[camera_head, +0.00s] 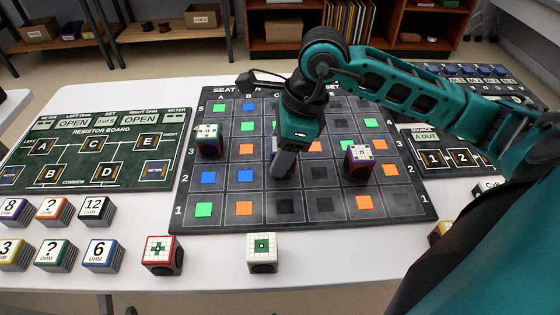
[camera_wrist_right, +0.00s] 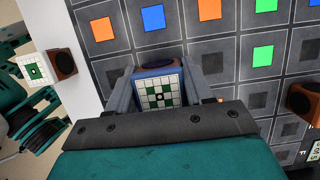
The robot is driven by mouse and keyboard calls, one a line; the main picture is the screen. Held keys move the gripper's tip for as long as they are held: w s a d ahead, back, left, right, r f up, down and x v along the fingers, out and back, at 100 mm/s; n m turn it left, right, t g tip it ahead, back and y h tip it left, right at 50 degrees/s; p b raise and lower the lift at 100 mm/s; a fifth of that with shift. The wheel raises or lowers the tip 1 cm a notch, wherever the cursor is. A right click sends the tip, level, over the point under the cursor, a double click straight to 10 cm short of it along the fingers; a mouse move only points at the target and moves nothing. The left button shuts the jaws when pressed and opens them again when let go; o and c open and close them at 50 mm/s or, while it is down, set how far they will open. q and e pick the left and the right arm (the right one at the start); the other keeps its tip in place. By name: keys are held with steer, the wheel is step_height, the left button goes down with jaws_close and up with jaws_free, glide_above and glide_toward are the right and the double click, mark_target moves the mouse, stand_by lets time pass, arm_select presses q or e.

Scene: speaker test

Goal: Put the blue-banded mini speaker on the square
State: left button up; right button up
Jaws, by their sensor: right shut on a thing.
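My right gripper (camera_head: 283,165) points down over the middle of the dark seat board (camera_head: 322,204), around columns C and D. In the right wrist view its two fingers (camera_wrist_right: 166,75) are shut on the blue-banded mini speaker (camera_wrist_right: 158,63), which has a white top with a green-and-white pattern. In the head view the fingers mostly hide this speaker. I cannot tell whether it touches the board. The board has a grid of dark squares, some bearing green, blue or orange patches, such as an orange square (camera_head: 245,208). My left gripper is not in view.
Two other speakers stand on the board, one at left (camera_head: 208,141) and one at right (camera_head: 358,163). A red-banded speaker (camera_head: 162,255) and a white-banded speaker (camera_head: 263,253) stand in front. The resistor board (camera_head: 97,158) and several ohm blocks (camera_head: 53,212) are at left.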

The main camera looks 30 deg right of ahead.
steer(key=shift+f, duration=1.3)
steer(key=shift+f+b, duration=0.15)
steer(key=shift+b, duration=0.2)
steer(key=o, duration=1.1)
